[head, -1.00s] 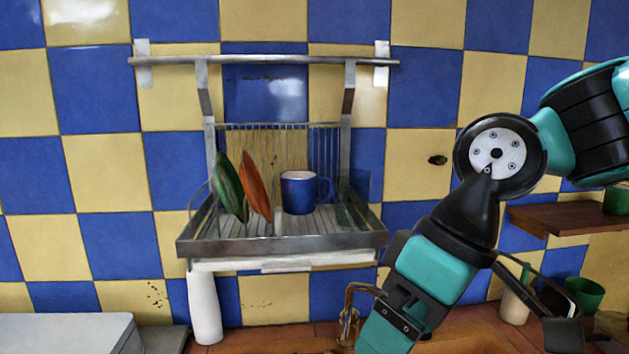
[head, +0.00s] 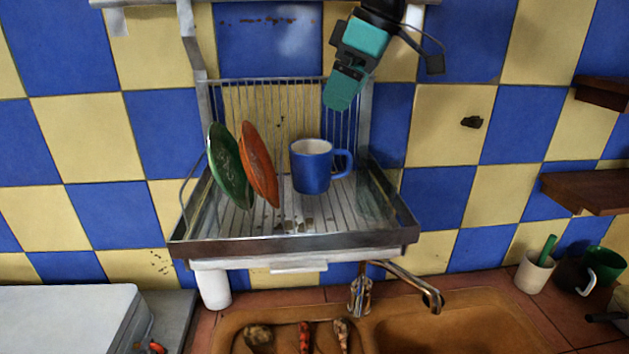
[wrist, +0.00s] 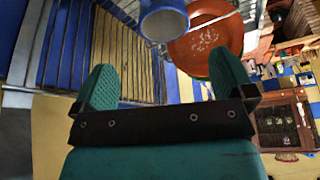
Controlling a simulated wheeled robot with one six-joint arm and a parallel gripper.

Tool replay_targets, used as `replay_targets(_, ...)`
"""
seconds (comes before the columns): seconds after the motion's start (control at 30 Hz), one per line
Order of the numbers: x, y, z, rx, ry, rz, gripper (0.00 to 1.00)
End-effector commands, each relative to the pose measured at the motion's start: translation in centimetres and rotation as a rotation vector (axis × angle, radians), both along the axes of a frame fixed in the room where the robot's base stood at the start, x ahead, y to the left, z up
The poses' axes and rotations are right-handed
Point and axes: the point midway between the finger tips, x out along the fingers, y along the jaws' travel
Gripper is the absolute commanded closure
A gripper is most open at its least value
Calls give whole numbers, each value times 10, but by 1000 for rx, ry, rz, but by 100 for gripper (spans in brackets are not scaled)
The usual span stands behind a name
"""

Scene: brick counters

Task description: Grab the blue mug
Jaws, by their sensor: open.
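The blue mug (head: 311,167) stands upright in the metal dish rack (head: 290,243), its handle to the right and its inside pale. My gripper (head: 340,93) is above the mug and slightly right of it in the head view, pointing down and apart from it. In the wrist view my gripper (wrist: 165,88) has its two teal fingers spread with nothing between them. The mug (wrist: 164,22) shows there at the top, beyond the fingertips and partly cut off by the frame edge.
A green plate (head: 230,166) and an orange plate (head: 258,163) stand left of the mug in the rack. Rack wires rise behind the mug. A faucet (head: 400,280) and sink (head: 450,320) are below. Shelves (head: 590,192) are at the right.

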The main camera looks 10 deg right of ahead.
Motion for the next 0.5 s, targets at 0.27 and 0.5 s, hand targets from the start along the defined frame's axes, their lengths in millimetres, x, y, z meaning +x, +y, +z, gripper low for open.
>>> replay_targets(0.27, 6, 20, -46, 0, 1, 4, 0)
replay_targets(0.5, 8, 29, -61, 0, 2, 5, 0)
